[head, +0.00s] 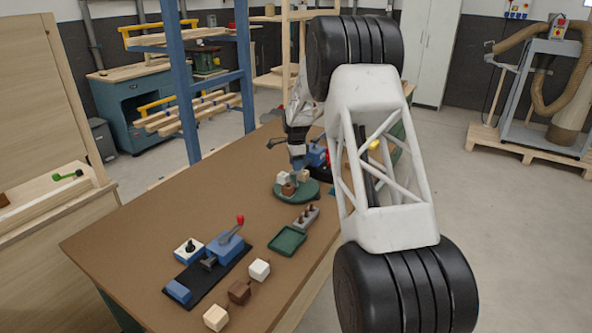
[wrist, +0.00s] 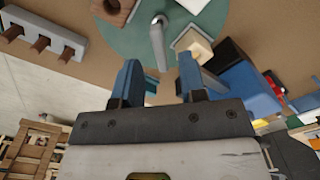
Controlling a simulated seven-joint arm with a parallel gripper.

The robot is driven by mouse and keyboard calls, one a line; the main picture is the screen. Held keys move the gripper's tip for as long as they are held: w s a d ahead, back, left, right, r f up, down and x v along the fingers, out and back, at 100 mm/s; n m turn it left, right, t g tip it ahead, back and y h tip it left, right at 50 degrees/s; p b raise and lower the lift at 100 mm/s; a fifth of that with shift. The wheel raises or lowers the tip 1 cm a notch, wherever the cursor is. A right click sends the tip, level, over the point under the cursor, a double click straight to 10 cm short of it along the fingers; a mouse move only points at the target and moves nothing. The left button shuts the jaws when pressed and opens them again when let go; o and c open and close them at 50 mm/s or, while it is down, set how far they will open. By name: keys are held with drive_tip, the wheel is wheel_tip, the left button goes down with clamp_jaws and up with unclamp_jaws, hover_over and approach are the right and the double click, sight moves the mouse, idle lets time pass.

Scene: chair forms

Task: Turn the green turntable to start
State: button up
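The green turntable (head: 309,192) is a round disc on the brown table, with white and brown blocks on top. In the wrist view the turntable (wrist: 125,48) fills the top middle. A grey upright post (wrist: 159,42) stands on it, with blocks around it. My gripper (wrist: 160,72) is open; its two blue fingers are apart, with the post's end showing in the gap between them. I cannot tell whether the fingers touch it. In the head view my gripper (head: 297,162) is just above the turntable, partly hidden by my arm.
A grey holder with brown pegs (head: 306,217) and a green tray (head: 288,241) lie in front of the turntable. A blue device with a red-knobbed lever (head: 227,246) and loose blocks (head: 259,269) are nearer. Blue and dark objects (wrist: 245,85) sit close right of the fingers in the wrist view.

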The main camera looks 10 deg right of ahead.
sight(296, 180)
drive_tip(key=shift+f, duration=1.35)
drive_tip(key=shift+c, duration=0.3)
clamp_jaws()
